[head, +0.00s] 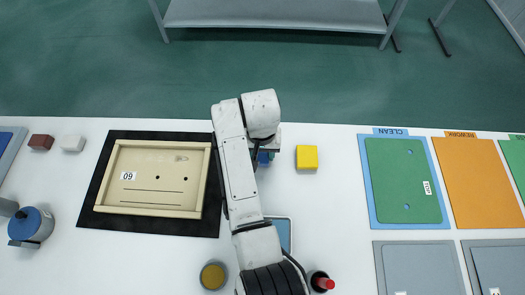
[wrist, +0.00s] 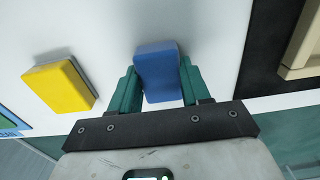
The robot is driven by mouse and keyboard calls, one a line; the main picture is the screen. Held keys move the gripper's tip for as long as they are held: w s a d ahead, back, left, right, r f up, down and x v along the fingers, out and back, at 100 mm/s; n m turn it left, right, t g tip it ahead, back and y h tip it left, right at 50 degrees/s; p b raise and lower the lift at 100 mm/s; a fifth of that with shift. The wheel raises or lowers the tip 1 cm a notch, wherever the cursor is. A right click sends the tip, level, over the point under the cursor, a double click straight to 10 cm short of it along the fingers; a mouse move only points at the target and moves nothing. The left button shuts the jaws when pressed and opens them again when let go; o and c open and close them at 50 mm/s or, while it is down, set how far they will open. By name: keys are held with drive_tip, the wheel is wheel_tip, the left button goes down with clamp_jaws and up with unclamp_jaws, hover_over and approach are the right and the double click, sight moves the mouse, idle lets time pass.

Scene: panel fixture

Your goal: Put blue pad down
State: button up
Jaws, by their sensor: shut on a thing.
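The blue pad (wrist: 158,68) is held between the two teal fingers of my gripper (wrist: 160,84) in the wrist view. The fingers press on its left and right sides, and its far end sticks out past them. In the head view my arm covers most of my gripper (head: 266,156), and only a small bit of blue shows there. The pad is over the white table (head: 330,215), between the framed panel and the yellow pad. I cannot tell whether it touches the table.
A wooden framed panel (head: 153,179) on a black mat (head: 105,225) lies left. Green (head: 403,180) and orange (head: 478,184) panels lie right. A blue-topped container (head: 32,224) stands far left.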

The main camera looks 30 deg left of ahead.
sight(262, 154)
drive_tip(key=o, duration=1)
drive_tip(key=shift+f, duration=0.1)
wheel_tip(262, 154, up, 12)
drive_tip(key=shift+r+b, duration=0.15)
drive_tip(key=shift+b, duration=0.3)
